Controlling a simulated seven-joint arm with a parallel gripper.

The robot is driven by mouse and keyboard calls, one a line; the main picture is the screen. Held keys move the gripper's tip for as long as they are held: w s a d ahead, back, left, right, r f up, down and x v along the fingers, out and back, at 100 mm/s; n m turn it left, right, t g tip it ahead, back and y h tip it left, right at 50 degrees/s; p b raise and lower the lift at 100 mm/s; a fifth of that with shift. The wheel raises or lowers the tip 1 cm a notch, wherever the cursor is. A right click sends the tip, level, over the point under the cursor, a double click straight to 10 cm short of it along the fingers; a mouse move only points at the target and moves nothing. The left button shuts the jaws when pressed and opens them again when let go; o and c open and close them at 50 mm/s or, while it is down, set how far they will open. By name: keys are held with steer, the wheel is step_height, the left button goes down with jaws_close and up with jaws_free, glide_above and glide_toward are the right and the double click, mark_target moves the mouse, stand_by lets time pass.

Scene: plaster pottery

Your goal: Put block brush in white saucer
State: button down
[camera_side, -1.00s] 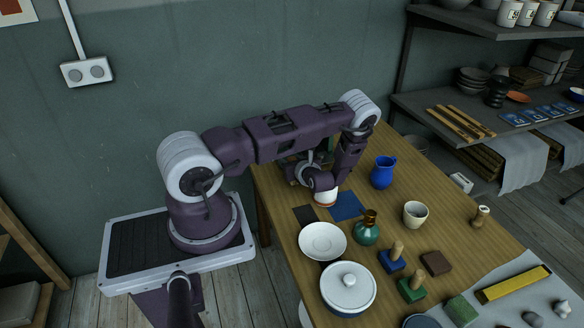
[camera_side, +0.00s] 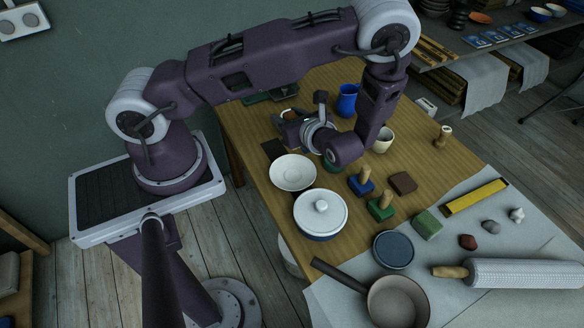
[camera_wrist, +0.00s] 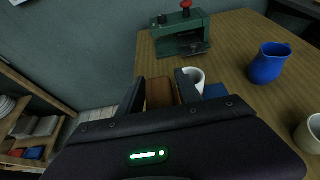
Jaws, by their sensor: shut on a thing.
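My gripper (camera_wrist: 160,92) is shut on a brown wooden block, which I take to be the block brush (camera_wrist: 160,95); only its upper part shows between the fingers in the wrist view. In the side view my gripper (camera_side: 282,121) points to the back left above the table, and what it holds is hard to make out. The white saucer (camera_side: 293,173) lies empty on the table, nearer the side camera than the gripper, and is not in the wrist view.
A lidded white pot (camera_side: 320,213) stands beside the saucer. A blue jug (camera_side: 347,100), a beige cup (camera_side: 383,140) and handled stamps (camera_side: 361,183) are to the right. The wrist view shows a green machine (camera_wrist: 183,38) and a white cup (camera_wrist: 195,76).

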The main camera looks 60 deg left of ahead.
steer(key=d, duration=0.1)
steer(key=s, duration=0.1)
steer(key=d, duration=0.1)
steer(key=shift+s+d+f, duration=0.2)
steer(key=shift+d+f, duration=0.05)
steer(key=shift+d, duration=0.1)
glide_above(288, 168)
step_height(288, 168, down, 9)
steer(key=shift+f, duration=0.15)
steer(key=shift+f, duration=0.15)
steer(key=c, duration=0.8)
jaws_free()
